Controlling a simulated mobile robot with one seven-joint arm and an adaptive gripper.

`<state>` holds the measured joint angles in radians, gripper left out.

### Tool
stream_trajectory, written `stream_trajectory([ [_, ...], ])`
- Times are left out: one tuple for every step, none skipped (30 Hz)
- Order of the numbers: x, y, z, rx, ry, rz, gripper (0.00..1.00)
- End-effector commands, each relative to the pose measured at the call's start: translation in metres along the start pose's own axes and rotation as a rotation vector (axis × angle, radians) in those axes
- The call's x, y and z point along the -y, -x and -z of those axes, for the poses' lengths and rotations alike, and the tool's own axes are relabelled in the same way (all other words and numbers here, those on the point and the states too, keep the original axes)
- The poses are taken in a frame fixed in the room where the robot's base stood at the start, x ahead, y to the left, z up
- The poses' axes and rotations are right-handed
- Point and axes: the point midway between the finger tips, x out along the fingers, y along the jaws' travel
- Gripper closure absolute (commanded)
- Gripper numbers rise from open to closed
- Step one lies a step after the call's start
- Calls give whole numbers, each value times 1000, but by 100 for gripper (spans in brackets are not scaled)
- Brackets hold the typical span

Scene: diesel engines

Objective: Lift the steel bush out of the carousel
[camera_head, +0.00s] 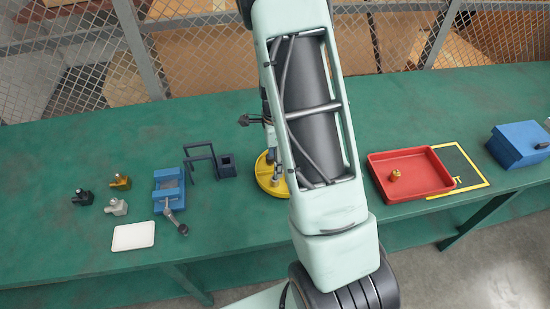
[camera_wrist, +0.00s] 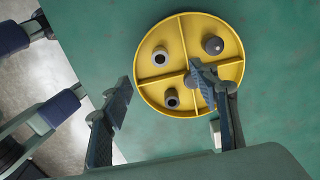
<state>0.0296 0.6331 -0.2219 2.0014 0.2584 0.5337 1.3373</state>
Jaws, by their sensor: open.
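The yellow carousel (camera_wrist: 187,20) is a round dish split into four compartments; in the head view its left part (camera_head: 264,184) shows beside my arm, which hides the rest. In the wrist view a grey ring-shaped bush (camera_wrist: 160,56) stands in the upper left compartment. A second grey ring with a dark hole (camera_wrist: 171,98) stands in the lower left one. I cannot tell by material which is the steel bush. A dark rounded part (camera_wrist: 213,45) sits in the upper right compartment. My gripper (camera_wrist: 158,78) is open and empty; its right finger covers part of the carousel's lower right compartment.
A red tray (camera_head: 411,188) with a brass part (camera_head: 395,175) is to the right, then a blue box (camera_head: 517,146). To the left are a blue vise-like fixture (camera_head: 168,188), a dark frame (camera_head: 200,151), a white plate (camera_head: 133,236) and small fittings (camera_head: 117,207). Mesh fencing runs behind.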

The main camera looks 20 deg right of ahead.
Motion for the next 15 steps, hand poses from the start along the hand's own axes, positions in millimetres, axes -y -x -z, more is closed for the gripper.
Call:
stream_trajectory([
  [0,-10,0,0,0,0,45],
  [0,-12,0,0,-1,0,45],
  [0,-16,0,0,-1,0,45],
  [0,-19,0,0,-1,0,45],
  [0,-22,0,0,-1,0,45],
  [0,-26,0,0,-1,0,45],
  [0,-29,0,0,-1,0,45],
  [0,-32,0,0,0,-1,45],
  [0,-36,0,0,0,-1,45],
  [0,-40,0,0,0,-1,45],
  [0,-43,0,0,-1,-1,45],
  [0,-47,0,0,-1,-1,45],
  [0,-50,0,0,-1,-1,45],
  [0,-53,0,0,-1,-1,45],
  [0,-57,0,0,-1,-1,45],
])
